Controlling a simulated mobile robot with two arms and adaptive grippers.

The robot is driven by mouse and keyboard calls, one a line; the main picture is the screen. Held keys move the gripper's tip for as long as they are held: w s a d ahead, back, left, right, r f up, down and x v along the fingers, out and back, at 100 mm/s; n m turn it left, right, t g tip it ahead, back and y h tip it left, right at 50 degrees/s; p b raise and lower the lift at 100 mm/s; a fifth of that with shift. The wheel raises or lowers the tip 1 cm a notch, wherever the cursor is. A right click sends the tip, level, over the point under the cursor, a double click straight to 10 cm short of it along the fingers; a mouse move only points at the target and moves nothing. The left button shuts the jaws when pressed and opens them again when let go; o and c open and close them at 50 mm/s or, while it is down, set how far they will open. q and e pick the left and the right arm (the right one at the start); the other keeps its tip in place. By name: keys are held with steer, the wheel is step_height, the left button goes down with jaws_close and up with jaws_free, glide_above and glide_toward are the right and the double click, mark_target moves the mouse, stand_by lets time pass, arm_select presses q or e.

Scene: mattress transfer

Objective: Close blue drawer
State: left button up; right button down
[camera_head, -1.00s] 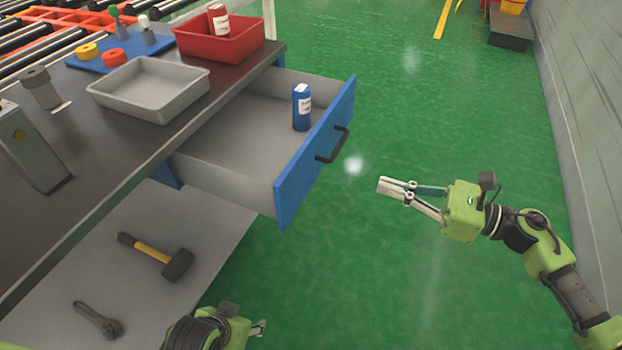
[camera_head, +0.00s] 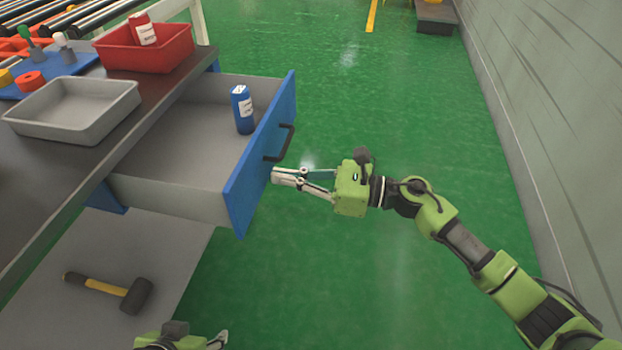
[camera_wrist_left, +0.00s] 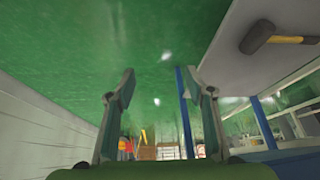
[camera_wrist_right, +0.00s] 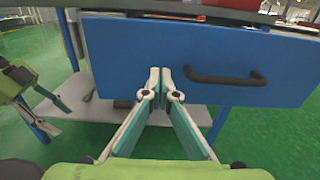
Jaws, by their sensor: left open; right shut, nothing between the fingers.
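The blue drawer (camera_head: 262,150) is pulled well out from under the dark workbench, with a black handle (camera_head: 284,143) on its front. A blue bottle with a white label (camera_head: 243,110) stands inside it. My right gripper (camera_head: 276,175) is shut and empty, its tips close to the drawer front just below the handle. In the right wrist view the shut fingertips (camera_wrist_right: 159,72) point at the blue front, left of the handle (camera_wrist_right: 226,77); whether they touch cannot be told. My left gripper (camera_head: 220,338) is low at the bottom edge; in the left wrist view its fingers (camera_wrist_left: 167,85) are spread and empty.
On the bench are a grey tray (camera_head: 75,106) and a red bin (camera_head: 145,52) holding a red bottle (camera_head: 142,28). A hammer (camera_head: 110,287) lies on the lower shelf. Green floor is clear right of the drawer; a grey wall (camera_head: 540,130) bounds it.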

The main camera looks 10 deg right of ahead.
mark_target(257, 172)
steer(key=shift+x, duration=1.45)
